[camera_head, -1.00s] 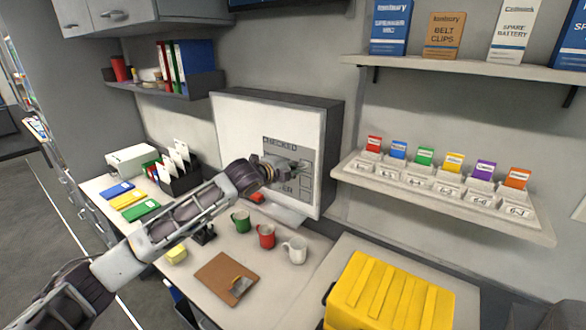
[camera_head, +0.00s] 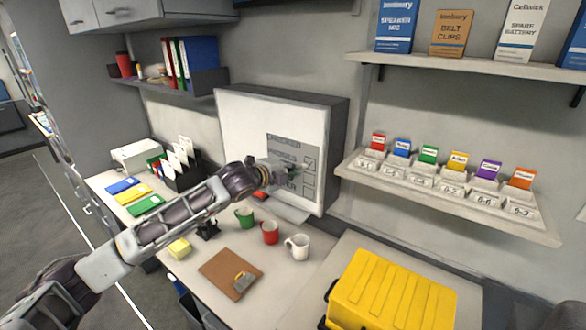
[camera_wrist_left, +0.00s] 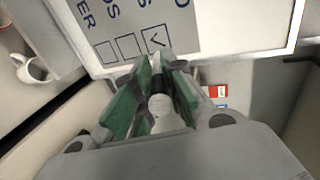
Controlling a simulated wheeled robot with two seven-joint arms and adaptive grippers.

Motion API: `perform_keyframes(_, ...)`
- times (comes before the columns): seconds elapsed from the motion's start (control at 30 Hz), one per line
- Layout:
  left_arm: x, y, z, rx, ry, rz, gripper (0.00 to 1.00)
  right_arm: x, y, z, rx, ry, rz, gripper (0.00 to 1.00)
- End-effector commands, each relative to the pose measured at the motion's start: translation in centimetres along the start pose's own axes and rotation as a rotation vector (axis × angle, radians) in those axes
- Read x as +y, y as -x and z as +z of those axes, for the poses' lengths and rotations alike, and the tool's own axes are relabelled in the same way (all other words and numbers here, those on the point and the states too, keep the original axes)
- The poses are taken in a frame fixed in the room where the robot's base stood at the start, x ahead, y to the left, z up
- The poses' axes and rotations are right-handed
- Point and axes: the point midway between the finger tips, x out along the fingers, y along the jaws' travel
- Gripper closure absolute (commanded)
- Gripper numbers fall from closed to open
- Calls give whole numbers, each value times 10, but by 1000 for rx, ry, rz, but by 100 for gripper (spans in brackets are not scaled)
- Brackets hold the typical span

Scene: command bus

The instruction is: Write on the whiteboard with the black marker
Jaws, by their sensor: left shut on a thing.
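The whiteboard (camera_head: 240,118) stands upright at the back of the desk, with a grey printed checklist panel on its right part. My left gripper (camera_head: 288,171) is in front of that panel. In the left wrist view, the gripper (camera_wrist_left: 160,82) is shut on a marker (camera_wrist_left: 162,108), a dark and pale cylinder between the green-padded fingers. Its tip is hidden, so I cannot tell whether it touches the board. The whiteboard (camera_wrist_left: 225,25) also shows there, with a tick in one checkbox and other boxes empty. My right gripper is not in view.
A green mug (camera_head: 244,217), a red mug (camera_head: 269,232) and a white mug (camera_head: 298,246) stand below my left arm. A clipboard (camera_head: 228,272) lies in front, and a yellow case (camera_head: 390,290) is at right. A shelf (camera_head: 440,199) juts out right of the board.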

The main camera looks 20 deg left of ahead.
Motion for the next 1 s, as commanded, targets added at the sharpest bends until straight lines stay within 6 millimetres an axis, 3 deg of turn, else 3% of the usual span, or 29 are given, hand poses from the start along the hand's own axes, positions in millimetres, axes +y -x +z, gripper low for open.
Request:
perform_keyframes(0.7, 9, 28, 0, 0, -1, 0, 100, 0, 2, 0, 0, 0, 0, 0)
perform_keyframes(1.0, 9, 29, 0, 0, 0, 0, 100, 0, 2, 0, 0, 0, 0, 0)
